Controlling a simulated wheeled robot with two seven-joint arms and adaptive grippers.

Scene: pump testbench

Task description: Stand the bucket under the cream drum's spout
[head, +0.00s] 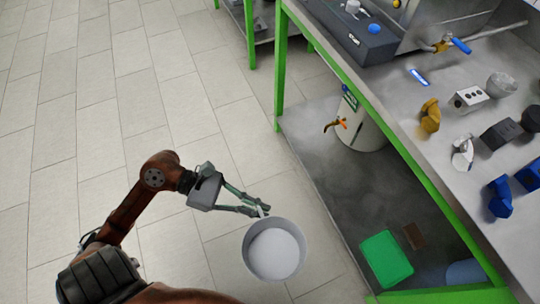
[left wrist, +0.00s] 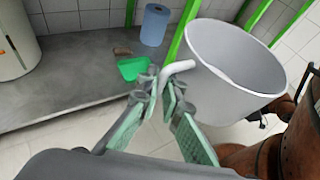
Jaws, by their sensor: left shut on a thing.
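A light grey bucket (head: 274,250) hangs from my left gripper (head: 262,208) over the tiled floor, left of the bench. My left gripper is shut on its white handle, which shows in the left wrist view (left wrist: 178,68) between the fingers; the bucket (left wrist: 235,65) is to the right there. The cream drum (head: 364,130) stands on the bench's lower shelf, partly hidden by the bench top. Its spout (head: 337,125), with an orange tap, points left toward the open floor. The drum also shows at the left edge of the left wrist view (left wrist: 14,42). My right gripper is not in view.
The lower shelf (head: 325,165) has bare room near the drum. A green container (head: 386,259) and a brown block (head: 413,235) are farther along it. A green bench leg (head: 281,75) stands beyond the drum. Valves and fittings lie on the bench top (head: 425,75).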

